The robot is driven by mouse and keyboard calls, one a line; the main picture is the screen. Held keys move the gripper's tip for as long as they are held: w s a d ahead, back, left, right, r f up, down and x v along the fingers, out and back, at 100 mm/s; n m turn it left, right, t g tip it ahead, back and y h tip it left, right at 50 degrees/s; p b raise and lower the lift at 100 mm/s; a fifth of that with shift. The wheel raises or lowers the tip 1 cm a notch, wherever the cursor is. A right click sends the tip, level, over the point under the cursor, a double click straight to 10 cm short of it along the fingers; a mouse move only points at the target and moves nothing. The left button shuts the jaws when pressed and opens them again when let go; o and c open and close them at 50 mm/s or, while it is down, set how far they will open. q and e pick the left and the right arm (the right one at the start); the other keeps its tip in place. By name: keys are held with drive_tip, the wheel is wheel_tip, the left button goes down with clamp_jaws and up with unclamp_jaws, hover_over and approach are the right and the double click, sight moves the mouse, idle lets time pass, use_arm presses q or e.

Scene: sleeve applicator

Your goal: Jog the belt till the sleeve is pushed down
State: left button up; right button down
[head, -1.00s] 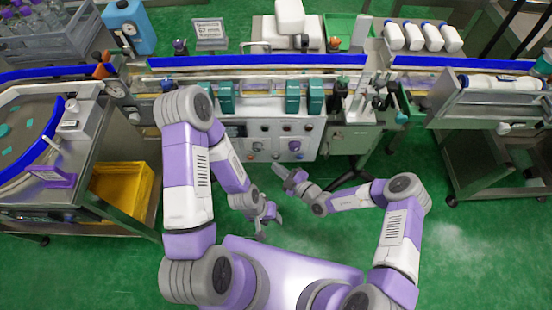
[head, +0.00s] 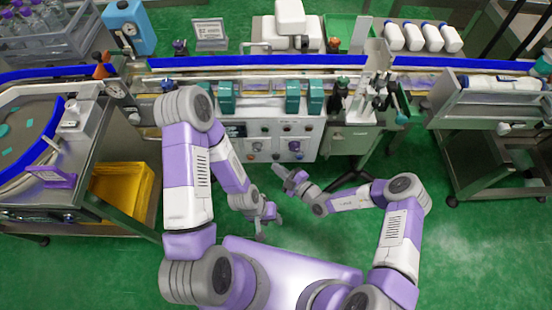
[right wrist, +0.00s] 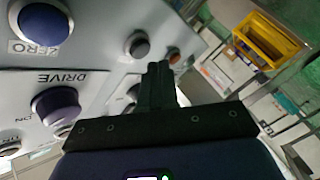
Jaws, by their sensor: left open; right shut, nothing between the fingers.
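The control panel (head: 232,153) faces me below the belt. My left gripper (head: 262,236) is open and empty, lower down.
Teal guards (head: 227,98) stand on the panel's top edge. A small display (head: 211,33) stands behind the belt. A yellow bin (head: 120,188) sits at left, a slanted tray (head: 492,100) at right. The green floor around my grippers is clear.

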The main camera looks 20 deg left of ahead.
drive_tip(key=shift+w, duration=0.1)
idle(0.7)
drive_tip(key=shift+w+a+b, duration=0.1)
drive_tip(key=shift+w+b, duration=0.2)
drive_tip(key=shift+w, duration=0.05)
drive_tip(key=shift+w+a, duration=0.15)
drive_tip(key=shift+w, duration=0.25)
idle(0.6)
drive_tip(key=shift+s, duration=0.1)
drive_tip(key=shift+s+d, duration=0.25)
drive_tip(key=shift+s, duration=0.45)
drive_tip(key=shift+s+p, duration=0.1)
drive_tip(key=shift+p, duration=0.2)
drive_tip(key=s+p, duration=0.1)
drive_tip(key=s, duration=0.1)
drive_tip(key=s+d+p, duration=0.1)
drive_tip(key=s, duration=0.1)
drive_tip(key=shift+s+d, duration=0.2)
drive_tip(key=shift+s, duration=0.15)
